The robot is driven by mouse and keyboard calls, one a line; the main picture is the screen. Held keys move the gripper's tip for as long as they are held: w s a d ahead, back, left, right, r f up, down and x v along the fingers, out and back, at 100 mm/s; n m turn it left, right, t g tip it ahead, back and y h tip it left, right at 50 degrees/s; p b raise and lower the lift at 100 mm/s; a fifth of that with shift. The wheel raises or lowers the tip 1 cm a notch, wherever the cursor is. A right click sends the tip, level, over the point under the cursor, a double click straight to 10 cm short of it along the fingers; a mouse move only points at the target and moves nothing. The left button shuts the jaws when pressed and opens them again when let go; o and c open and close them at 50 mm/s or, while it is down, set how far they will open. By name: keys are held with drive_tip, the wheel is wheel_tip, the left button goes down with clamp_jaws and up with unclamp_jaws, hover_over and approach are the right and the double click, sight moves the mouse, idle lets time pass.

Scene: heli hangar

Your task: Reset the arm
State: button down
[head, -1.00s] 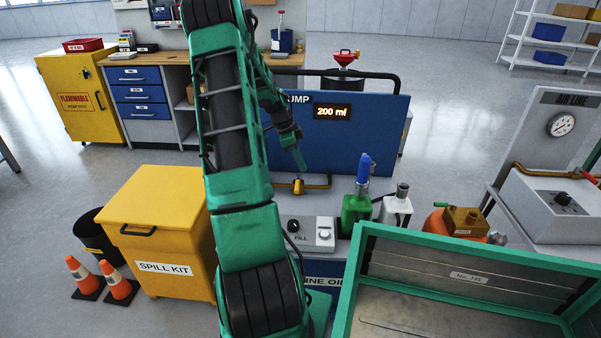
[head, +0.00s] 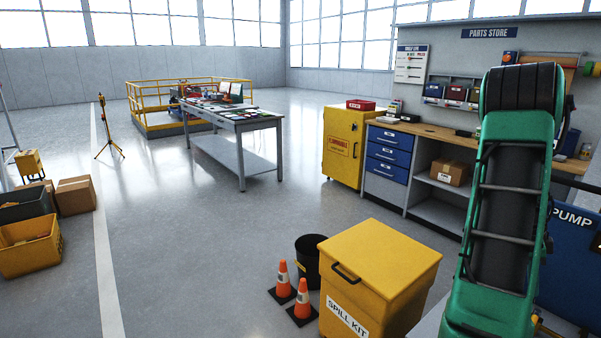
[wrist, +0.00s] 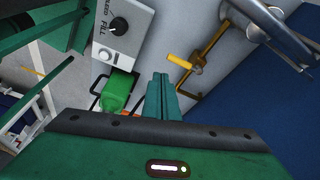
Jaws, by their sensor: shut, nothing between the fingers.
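My green arm stands at the right of the head view, and its lower end is cut off by the frame. My gripper is hidden there. In the wrist view my gripper (wrist: 162,90) shows with its green fingers together and nothing between them. Beyond it are a grey control box (wrist: 125,28) with a black knob marked FILL, a yellow valve handle (wrist: 180,61) on a pipe, and a green bottle (wrist: 117,90) left of the fingers. The fingers appear apart from these things.
A yellow spill kit bin (head: 380,260) stands left of my arm, with two orange cones (head: 302,298) and a black bucket (head: 308,262) beside it. The blue pump panel (head: 572,260) is at the right edge. A workbench (head: 430,140) stands behind. Open floor lies to the left.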

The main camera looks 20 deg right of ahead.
drive_tip(key=w+a+r+n+t, duration=0.1)
drive_tip(key=w+a+r+n, duration=0.2)
drive_tip(key=a, duration=0.4)
drive_tip(key=w+a+r+n, duration=0.2)
drive_tip(key=a+r+n, duration=0.2)
drive_tip(key=a, duration=0.3)
drive_tip(key=w+a+r+n+t, duration=0.1)
drive_tip(key=w+a+r+n, duration=0.2)
drive_tip(key=a, duration=0.4)
drive_tip(key=s+a+r+n, duration=0.1)
drive_tip(key=s+a+n, duration=0.2)
drive_tip(key=a+n, duration=0.3)
drive_tip(key=s+a+r+n+t+y, duration=0.1)
drive_tip(key=s+a+n, duration=0.3)
drive_tip(key=a, duration=1.1)
drive_tip(key=n, duration=0.3)
drive_tip(key=shift+a, duration=0.3)
drive_tip(key=shift+d, duration=0.1)
